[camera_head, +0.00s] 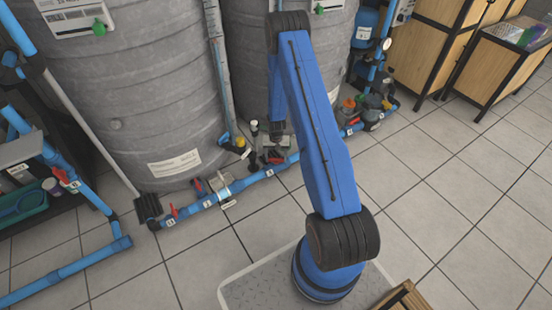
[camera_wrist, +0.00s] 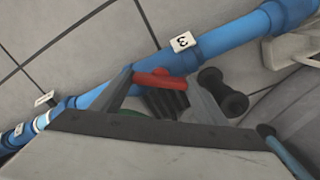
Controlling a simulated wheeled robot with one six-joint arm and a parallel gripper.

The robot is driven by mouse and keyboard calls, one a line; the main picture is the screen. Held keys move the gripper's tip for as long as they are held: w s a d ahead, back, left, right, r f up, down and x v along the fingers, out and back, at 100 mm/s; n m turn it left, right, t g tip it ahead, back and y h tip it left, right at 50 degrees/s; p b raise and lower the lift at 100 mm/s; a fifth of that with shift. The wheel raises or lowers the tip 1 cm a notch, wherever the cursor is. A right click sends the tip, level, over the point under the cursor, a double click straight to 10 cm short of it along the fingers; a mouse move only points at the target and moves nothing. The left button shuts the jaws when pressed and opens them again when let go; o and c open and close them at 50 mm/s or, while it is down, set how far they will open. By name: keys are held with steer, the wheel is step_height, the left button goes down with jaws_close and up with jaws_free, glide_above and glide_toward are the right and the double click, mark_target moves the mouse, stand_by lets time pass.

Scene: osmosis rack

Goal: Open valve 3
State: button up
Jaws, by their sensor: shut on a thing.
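In the wrist view, a white tag marked 3 (camera_wrist: 183,41) sits on the blue pipe (camera_wrist: 232,36). The red handle of valve 3 (camera_wrist: 158,80) lies just beside the tag, at an angle to the pipe. My gripper (camera_wrist: 161,78) has one finger on each side of the handle and is shut on it. The valve body under the handle is mostly hidden. In the head view, the same blue pipe (camera_head: 245,182) runs along the floor, and my arm's end comes down near its tag 3; the fingers are hard to make out there.
Large grey tanks (camera_head: 150,90) stand close behind the pipe. Other red-handled valves (camera_head: 198,186) sit further left along it. A black dumbbell-shaped fitting (camera_wrist: 224,92) is just right of my gripper. Pumps and fittings (camera_head: 365,105) crowd the right end. Tiled floor (camera_head: 440,190) is clear at right.

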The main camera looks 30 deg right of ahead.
steer(key=n, duration=0.6)
steer(key=shift+n, duration=0.4)
stand_by(0.4)
steer(key=o, duration=1)
steer(key=shift+o, duration=0.2)
steer(key=shift+r, duration=0.1)
step_height(320, 180, up, 17)
steer(key=shift+r, duration=0.15)
